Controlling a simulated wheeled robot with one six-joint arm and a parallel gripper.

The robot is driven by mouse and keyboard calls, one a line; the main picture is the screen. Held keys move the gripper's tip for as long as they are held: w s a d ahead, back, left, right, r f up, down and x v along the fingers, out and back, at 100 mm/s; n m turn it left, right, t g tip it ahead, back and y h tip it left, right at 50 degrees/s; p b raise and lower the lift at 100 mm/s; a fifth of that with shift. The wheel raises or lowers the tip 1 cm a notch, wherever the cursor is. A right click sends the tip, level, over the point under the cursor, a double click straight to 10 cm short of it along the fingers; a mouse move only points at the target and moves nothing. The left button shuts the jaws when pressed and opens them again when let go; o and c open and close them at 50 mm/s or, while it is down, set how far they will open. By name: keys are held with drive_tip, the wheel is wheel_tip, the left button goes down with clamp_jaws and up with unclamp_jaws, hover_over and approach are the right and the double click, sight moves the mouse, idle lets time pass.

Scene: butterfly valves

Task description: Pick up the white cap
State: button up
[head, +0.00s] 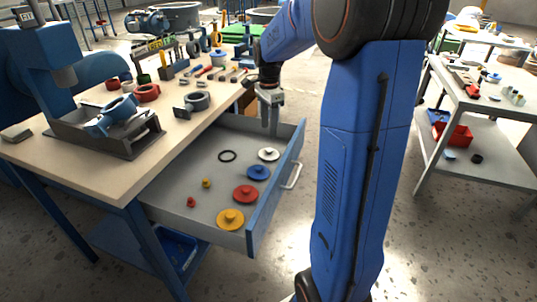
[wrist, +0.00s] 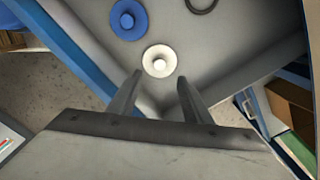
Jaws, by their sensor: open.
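The white cap (head: 268,154) is a round disc with a raised knob. It lies flat in the open drawer (head: 170,185), near the drawer's far right corner. In the wrist view the white cap (wrist: 160,61) shows just beyond my fingertips, roughly centred between them. My gripper (head: 270,130) points down over the drawer's far corner, just behind the cap in the head view. In the wrist view my gripper (wrist: 160,78) has its two fingers spread apart with nothing between them. The cap is fully visible and apart from the fingers.
A blue cap (head: 258,172), a red cap (head: 245,194), a yellow cap (head: 230,219) and a black ring (head: 228,156) lie in the drawer. The drawer's blue front (head: 277,190) stands close by the caps. The workbench (head: 85,172) holds a vise and several valve parts.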

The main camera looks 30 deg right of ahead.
sight(269, 149)
drive_tip(key=shift+f, duration=4.8)
clamp_jaws()
